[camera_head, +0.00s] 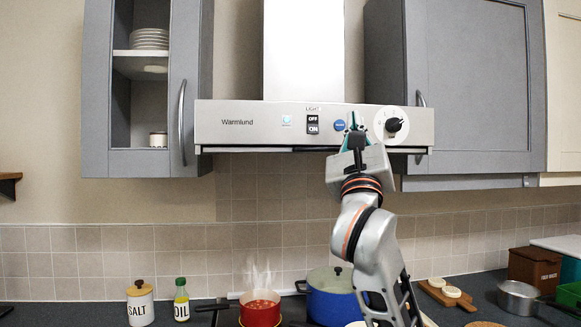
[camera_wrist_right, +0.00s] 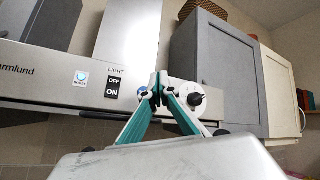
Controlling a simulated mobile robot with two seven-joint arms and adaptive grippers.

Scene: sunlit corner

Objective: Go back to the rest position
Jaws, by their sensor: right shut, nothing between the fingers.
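My right gripper (camera_head: 355,127) is raised in front of the range hood (camera_head: 240,123), between the blue button (camera_head: 339,125) and the round dial (camera_head: 393,124). In the right wrist view the teal fingers of the gripper (camera_wrist_right: 158,90) meet at their tips, shut with nothing between them. Behind them are the hood front (camera_wrist_right: 50,78) and the dial (camera_wrist_right: 192,98), partly covered by a finger. I cannot tell whether the fingertips touch the hood. My left gripper is not in view.
Below stand a steaming red pot (camera_head: 260,310), a blue lidded pot (camera_head: 330,300), a salt jar (camera_head: 140,303) and an oil bottle (camera_head: 181,300). A steel saucepan (camera_head: 519,298) is at right. Grey cabinets (camera_head: 470,90) flank the hood. The left cabinet's shelves hold plates (camera_head: 149,38).

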